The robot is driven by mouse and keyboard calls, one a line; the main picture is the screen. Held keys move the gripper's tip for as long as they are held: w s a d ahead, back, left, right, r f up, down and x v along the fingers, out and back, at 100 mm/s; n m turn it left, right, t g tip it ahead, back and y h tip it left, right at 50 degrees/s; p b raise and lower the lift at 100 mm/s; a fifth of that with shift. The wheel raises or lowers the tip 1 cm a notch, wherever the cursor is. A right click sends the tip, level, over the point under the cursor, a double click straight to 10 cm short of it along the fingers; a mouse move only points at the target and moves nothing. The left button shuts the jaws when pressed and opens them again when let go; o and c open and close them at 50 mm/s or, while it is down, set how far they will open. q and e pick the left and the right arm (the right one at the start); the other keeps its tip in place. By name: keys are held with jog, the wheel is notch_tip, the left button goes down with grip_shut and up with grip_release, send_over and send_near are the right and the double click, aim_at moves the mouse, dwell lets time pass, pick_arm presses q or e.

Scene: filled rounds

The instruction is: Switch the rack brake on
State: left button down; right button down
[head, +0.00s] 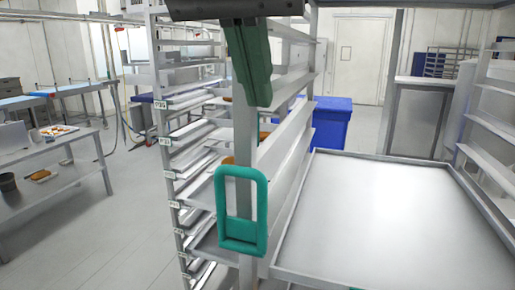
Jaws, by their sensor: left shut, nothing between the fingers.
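The rack (246,150) stands close in front of me, with a metal post and several shelf levels. A teal loop-shaped fitting (261,205), apparently the rack brake, sits upright on the near post. Its lower part is a thicker teal piece, and whether it is on or off I cannot tell. My left gripper (259,101) comes down from the top edge, with a dark body and green fingers. The fingers are shut and empty, in front of the post and above the teal fitting, apart from it in the picture. My right gripper is out of view.
A wide metal tray (375,215) fills the lower right. A blue bin (332,125) stands behind the rack. A metal table (35,150) with goods on it is at the left. The floor (110,225) between table and rack is clear.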

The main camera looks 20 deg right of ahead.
aim_at(256, 170)
pick_arm(q)
jog(key=shift+f+p, duration=0.9)
jog(key=shift+f, duration=2.95)
jog(key=shift+w, duration=0.1)
jog(key=shift+w+d+f, duration=0.1)
